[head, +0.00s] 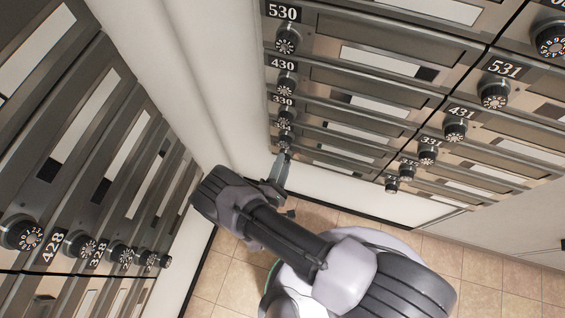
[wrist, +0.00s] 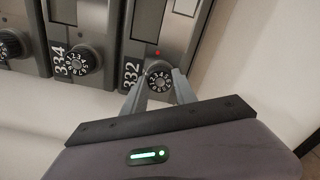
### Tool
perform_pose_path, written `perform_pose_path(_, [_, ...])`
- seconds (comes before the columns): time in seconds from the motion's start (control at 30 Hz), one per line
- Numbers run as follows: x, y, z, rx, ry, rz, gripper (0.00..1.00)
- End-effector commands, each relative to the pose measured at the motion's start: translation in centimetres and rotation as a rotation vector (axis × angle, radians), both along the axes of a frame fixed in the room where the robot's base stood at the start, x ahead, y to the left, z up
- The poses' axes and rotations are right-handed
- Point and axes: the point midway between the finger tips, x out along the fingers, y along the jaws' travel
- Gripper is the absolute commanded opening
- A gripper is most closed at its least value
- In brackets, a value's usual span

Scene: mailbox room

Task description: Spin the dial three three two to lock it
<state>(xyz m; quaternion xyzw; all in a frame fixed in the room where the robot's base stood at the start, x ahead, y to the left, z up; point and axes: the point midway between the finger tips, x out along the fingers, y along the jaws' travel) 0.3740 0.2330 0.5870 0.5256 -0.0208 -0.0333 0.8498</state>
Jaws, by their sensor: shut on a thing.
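The dial of box 332 (wrist: 159,79) is a round black knob with white numerals, seen in the wrist view below a small red light (wrist: 158,53). A white-on-black 332 label (wrist: 130,75) is to its left. My gripper (wrist: 160,84) has one finger on each side of this dial and is shut on it. In the head view my gripper (head: 282,163) reaches the lower end of the left column of dials. There the fingers and perspective largely hide the dial. I cannot read which numeral is at its mark.
The 334 dial (wrist: 86,59) is close to the left of the gripped one in the wrist view. Another bank of boxes (head: 95,150) stands at the left in the head view, across a white wall corner. Tiled floor (head: 480,270) is open at the lower right.

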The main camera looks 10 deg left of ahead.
Motion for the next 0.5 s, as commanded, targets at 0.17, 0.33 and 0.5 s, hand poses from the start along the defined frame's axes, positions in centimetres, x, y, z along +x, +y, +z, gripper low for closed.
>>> perform_pose_path(0.17, [-0.01,0.00,0.06,0.164,-0.012,0.001,0.00])
perform_pose_path(0.33, [0.00,0.04,0.07,0.325,-0.025,0.001,0.00])
perform_pose_path(0.5, [-0.01,0.01,0.05,0.486,-0.038,0.001,0.00])
